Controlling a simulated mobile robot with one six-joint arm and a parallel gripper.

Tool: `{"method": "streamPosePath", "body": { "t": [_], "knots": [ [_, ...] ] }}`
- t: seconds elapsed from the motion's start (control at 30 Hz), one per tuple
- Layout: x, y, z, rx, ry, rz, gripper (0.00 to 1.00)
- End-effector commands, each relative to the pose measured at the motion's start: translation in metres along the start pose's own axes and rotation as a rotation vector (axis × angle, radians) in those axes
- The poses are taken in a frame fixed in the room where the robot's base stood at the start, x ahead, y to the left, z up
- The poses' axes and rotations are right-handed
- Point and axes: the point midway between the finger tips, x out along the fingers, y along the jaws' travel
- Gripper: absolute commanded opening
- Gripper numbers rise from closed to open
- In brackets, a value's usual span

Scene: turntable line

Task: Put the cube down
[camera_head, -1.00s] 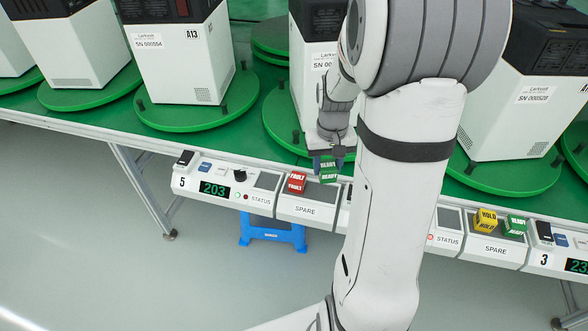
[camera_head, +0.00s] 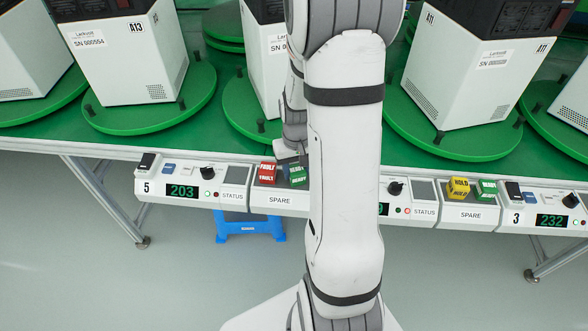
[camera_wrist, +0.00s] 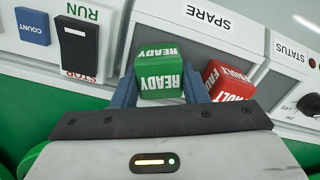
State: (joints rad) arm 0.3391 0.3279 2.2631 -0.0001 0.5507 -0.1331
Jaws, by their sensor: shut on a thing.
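The green READY cube (camera_head: 297,176) is at the SPARE panel (camera_head: 280,201) of station 5, just right of the red FAULT cube (camera_head: 267,173). In the wrist view the green cube (camera_wrist: 159,73) is between the two blue fingers of my gripper (camera_wrist: 160,88), which is shut on it. The red cube (camera_wrist: 229,82) sits close beside the right finger. I cannot tell whether the green cube touches the panel. My arm hides part of the panel in the head view.
Another SPARE panel (camera_head: 467,214) to the right holds a yellow HOLD cube (camera_head: 458,188) and a green cube (camera_head: 486,190). White machines stand on green turntables (camera_head: 150,112) behind the panels. A blue stool (camera_head: 250,228) is under the table.

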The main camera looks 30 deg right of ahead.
Motion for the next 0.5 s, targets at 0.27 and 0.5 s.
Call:
{"method": "streamPosePath", "body": {
  "t": [0.27, 0.5],
  "knots": [
    [0.0033, -0.0003, -0.0002, -0.001, 0.001, 0.0, 0.16],
    [0.002, -0.0006, -0.0001, -0.001, 0.0, 0.0, 0.58]
  ]
}}
